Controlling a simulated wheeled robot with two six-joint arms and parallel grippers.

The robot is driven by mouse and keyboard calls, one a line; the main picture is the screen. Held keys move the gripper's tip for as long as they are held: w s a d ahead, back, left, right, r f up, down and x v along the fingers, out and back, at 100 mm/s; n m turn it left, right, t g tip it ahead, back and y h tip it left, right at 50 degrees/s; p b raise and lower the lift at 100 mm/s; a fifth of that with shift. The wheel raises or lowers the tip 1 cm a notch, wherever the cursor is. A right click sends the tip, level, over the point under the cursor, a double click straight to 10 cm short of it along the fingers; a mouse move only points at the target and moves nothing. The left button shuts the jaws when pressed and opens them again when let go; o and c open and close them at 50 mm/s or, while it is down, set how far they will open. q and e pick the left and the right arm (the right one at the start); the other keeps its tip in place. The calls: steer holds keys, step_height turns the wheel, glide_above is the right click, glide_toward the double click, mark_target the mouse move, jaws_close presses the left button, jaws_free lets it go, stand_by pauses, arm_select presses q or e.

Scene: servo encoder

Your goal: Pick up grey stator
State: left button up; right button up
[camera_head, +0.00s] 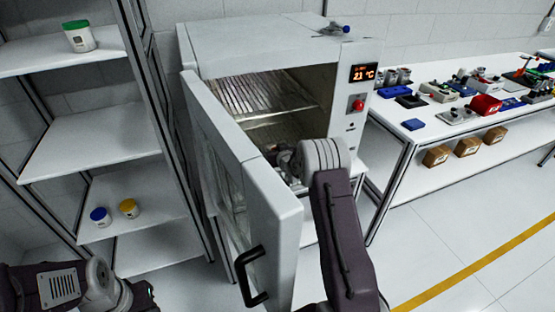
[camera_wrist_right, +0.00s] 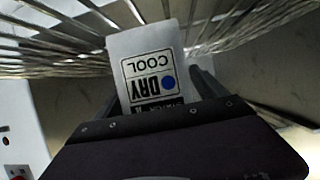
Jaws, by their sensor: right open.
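My right arm reaches into the open oven (camera_head: 250,50). My right gripper (camera_head: 286,158) is inside the chamber and partly hidden by my own arm in the head view. In the right wrist view the gripper (camera_wrist_right: 160,95) is open, with a white label card (camera_wrist_right: 150,55) in front of it, between the fingers in the picture. The card shows upside-down text reading "DRY COOL" and "STATOR", with a blue dot. I cannot make out the grey stator itself in either view. My left gripper (camera_head: 142,296) is at the lower left, and its jaws do not show clearly.
Wire racks (camera_wrist_right: 240,25) lie close around the right gripper. The oven door (camera_head: 245,185) stands open, left of my right arm. A shelf unit (camera_head: 95,145) at left holds several jars. A bench (camera_head: 405,125) at right carries many small parts, with brown boxes (camera_head: 467,147) below.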

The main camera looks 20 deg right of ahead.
steer(key=shift+r, duration=0.1)
steer(key=shift+s, duration=0.1)
steer(key=c, duration=0.4)
jaws_close()
steer(key=shift+r, duration=0.1)
steer(key=shift+r, duration=0.1)
steer(key=shift+r, duration=0.3)
steer(key=r, duration=0.4)
steer(key=shift+s+d, duration=0.25)
steer(key=shift+d, duration=0.1)
steer(key=s+d+r+p, duration=0.2)
steer(key=s+d+r, duration=0.4)
steer(key=s+d, duration=0.1)
steer(key=shift+s, duration=0.65)
